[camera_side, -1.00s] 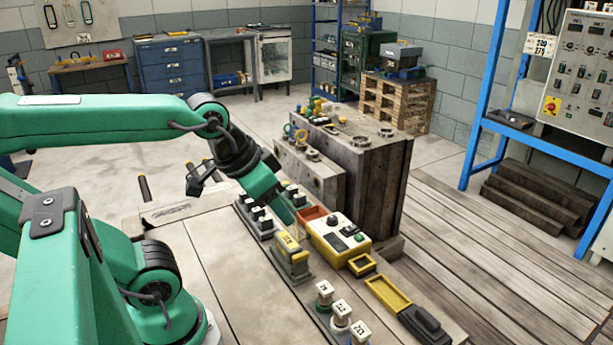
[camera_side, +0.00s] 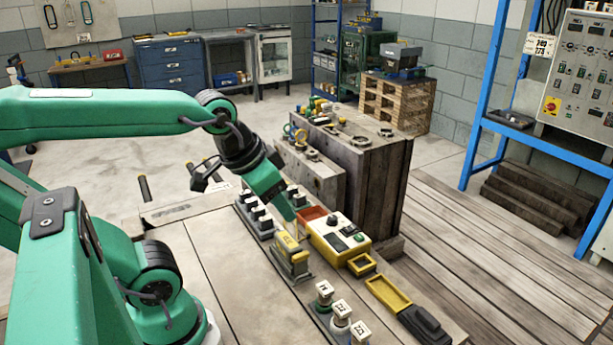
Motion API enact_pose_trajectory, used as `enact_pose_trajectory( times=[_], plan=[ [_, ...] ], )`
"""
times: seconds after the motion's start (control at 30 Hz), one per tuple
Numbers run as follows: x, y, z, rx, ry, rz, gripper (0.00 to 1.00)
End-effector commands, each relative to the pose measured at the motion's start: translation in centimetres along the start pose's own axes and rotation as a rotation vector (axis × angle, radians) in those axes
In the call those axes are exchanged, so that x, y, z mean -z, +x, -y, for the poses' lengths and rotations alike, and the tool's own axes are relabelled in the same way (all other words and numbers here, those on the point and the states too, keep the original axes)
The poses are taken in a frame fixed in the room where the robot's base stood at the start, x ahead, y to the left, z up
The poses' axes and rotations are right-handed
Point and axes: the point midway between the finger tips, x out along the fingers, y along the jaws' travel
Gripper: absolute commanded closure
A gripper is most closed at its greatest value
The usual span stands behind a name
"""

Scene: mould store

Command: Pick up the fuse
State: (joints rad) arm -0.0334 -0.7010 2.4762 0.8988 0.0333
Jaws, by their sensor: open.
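My gripper (camera_side: 290,213) points down and to the right over the bench, with its tip close behind the yellow block. Its jaws are open, and I see nothing held in them. The yellow block (camera_side: 290,248) sits upright in a grey holder and has dark markings on its face. A row of small dark pieces with pale tops (camera_side: 254,213) stands on a grey base left of my gripper. Several white-topped, numbered pieces (camera_side: 341,312) stand in a row at the front. I cannot tell for certain which of these is the fuse.
A yellow control box (camera_side: 338,240) with a green button stands right of my gripper, beside an orange-red tray (camera_side: 311,213). Yellow trays (camera_side: 388,294) and a black block (camera_side: 424,322) lie farther right. A tall wooden block (camera_side: 375,190) rises behind. The bench's left part is clear.

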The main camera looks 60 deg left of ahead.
Motion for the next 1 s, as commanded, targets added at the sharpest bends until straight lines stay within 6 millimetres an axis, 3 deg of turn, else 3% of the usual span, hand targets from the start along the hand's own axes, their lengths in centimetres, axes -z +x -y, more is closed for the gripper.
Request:
enact_pose_trajectory(
  times=[0.27, 0.57, 1.0],
  plan=[
    [2.0, 2.1, 3.2, 0.041, 0.004, 0.093, 0.56],
    [3.7, 5.4, 8.3, 0.064, 0.01, 0.212, 0.56],
    [3.1, 11.3, 17.3, 0.038, 0.005, 0.376, 0.56]
  ],
)
